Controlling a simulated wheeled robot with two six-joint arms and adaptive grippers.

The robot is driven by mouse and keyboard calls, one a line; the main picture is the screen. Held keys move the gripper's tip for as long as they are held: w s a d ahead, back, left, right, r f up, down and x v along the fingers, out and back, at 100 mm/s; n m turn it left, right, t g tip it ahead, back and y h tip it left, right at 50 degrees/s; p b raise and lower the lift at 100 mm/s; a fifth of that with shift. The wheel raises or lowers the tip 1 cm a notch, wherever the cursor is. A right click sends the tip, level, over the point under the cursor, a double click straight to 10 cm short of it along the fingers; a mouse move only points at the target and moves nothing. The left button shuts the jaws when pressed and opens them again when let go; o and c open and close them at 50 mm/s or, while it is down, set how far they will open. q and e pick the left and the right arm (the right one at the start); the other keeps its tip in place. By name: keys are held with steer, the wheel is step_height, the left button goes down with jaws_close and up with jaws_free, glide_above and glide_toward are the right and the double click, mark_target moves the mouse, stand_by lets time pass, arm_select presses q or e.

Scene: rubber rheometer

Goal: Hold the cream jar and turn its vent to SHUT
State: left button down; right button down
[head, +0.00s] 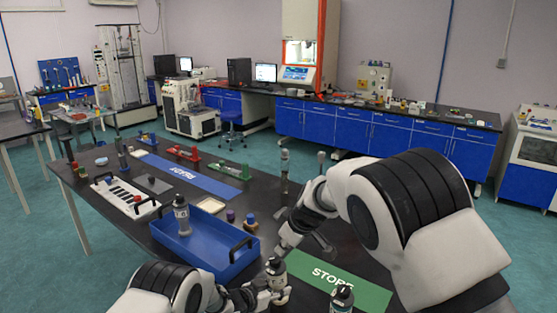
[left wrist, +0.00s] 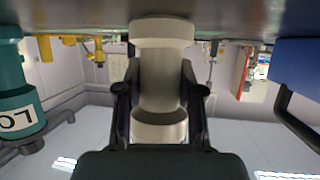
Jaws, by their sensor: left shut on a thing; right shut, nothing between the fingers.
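The cream jar (head: 281,290) stands near the front edge of the table, with a dark top (head: 275,266). My left gripper (head: 268,293) is shut around its side. In the left wrist view, which is upside down, the pale jar (left wrist: 162,70) sits between the two dark fingers and its base is at the table surface. My right gripper (head: 281,249) is shut and empty, just above the jar's top; I cannot tell if it touches. The vent's setting is too small to read.
A blue tray (head: 190,249) holding a grey bottle (head: 182,215) is left of the jar. A green STORE mat (head: 335,279) lies to the right. A dark-capped jar (head: 342,299) is close by at the front.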

arm_select(q)
steer(key=shift+f, duration=0.15)
steer(key=c, duration=1)
jaws_free()
steer(key=o, duration=0.4)
steer(key=shift+c, duration=0.2)
